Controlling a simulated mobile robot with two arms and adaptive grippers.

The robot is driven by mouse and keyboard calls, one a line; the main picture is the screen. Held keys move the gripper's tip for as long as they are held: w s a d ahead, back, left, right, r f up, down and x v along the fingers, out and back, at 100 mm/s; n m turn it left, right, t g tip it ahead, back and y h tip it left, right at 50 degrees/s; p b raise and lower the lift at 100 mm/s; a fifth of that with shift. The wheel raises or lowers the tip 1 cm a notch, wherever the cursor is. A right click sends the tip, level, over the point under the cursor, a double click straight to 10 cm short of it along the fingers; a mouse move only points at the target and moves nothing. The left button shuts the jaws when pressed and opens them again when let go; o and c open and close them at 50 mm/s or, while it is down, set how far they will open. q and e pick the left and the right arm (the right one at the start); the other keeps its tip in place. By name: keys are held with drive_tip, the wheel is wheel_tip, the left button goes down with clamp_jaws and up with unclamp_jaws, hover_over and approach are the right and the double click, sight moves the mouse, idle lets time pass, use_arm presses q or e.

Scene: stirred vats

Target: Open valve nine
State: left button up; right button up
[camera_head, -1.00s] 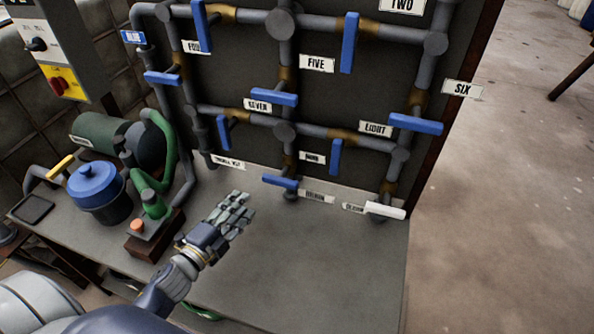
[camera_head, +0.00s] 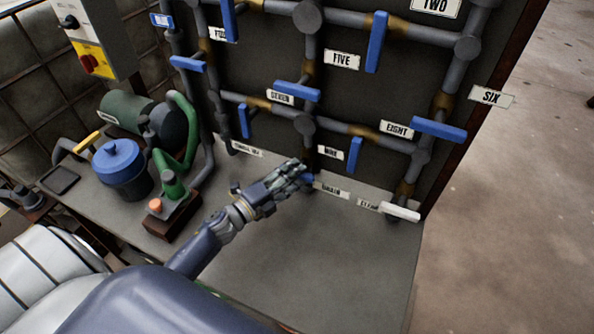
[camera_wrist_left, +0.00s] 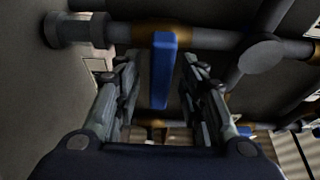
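The label reading NINE (camera_head: 330,151) is on the dark panel in the head view. Beside it a blue lever handle (camera_head: 354,155) stands near upright, crosswise to its sloping pipe. My left gripper (camera_head: 303,172) is below and left of that handle, close to the DRAIN label (camera_head: 331,190), and partly covers a blue handle there. In the left wrist view my left gripper (camera_wrist_left: 158,88) is open. A blue handle (camera_wrist_left: 163,68) shows between its fingers with gaps on both sides; it seems to be the drain one. My right gripper is not in view.
Other blue handles sit near the labels EIGHT (camera_head: 397,128), SEVEN (camera_head: 281,97) and FIVE (camera_head: 342,60). A white handle (camera_head: 401,211) is low at right. A blue-lidded pot (camera_head: 121,165) and green pump (camera_head: 126,113) stand left. The table front (camera_head: 330,260) is clear.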

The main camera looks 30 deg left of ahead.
use_arm(q)
drive_tip(key=shift+w+d, duration=0.2)
drive_tip(key=shift+w, duration=0.45)
clamp_jaws()
